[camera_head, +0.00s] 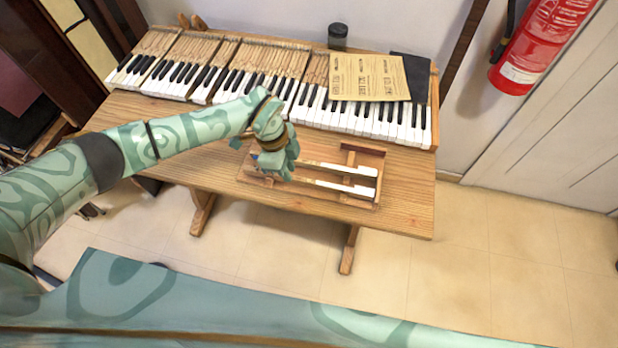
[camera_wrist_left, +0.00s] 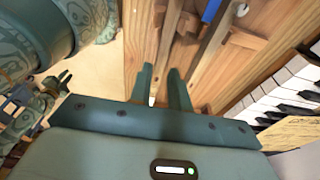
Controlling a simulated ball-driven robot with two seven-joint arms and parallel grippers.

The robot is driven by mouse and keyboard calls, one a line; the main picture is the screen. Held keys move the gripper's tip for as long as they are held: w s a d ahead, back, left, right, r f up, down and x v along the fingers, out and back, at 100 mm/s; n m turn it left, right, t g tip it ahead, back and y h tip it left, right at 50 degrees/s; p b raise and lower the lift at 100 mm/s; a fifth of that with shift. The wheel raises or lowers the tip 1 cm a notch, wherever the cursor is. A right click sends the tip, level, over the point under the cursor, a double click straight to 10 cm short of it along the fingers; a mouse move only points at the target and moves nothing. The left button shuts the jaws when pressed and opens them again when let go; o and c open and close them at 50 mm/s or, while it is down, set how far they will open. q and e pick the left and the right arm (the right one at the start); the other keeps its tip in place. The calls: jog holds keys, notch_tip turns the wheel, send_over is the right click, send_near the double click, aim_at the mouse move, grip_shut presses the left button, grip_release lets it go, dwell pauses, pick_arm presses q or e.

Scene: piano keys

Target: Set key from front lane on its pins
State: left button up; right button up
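The front-lane key (camera_head: 345,187), a long wooden stick with a white end, lies in a wooden tray (camera_head: 372,152) on the table. The back-lane key (camera_head: 345,169) lies parallel behind it. My left gripper (camera_head: 285,170) is low over the tray's left part. In the left wrist view my left gripper (camera_wrist_left: 161,70) has its fingers apart, one on each side of the front-lane key's stick (camera_wrist_left: 170,30); contact is unclear. The back-lane stick (camera_wrist_left: 212,40) is beside it. My right gripper (camera_wrist_left: 57,77) shows small there with fingers apart. The piano's pins are not clearly visible.
The piano keyboard (camera_head: 365,120) runs along the table's back. A blue piece (camera_wrist_left: 210,11) is by the tray. The table's right end (camera_head: 410,195) is clear.

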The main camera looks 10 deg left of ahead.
pick_arm(q)
jog(key=shift+f+b, duration=0.3)
jog(key=shift+f, duration=0.6)
grip_shut()
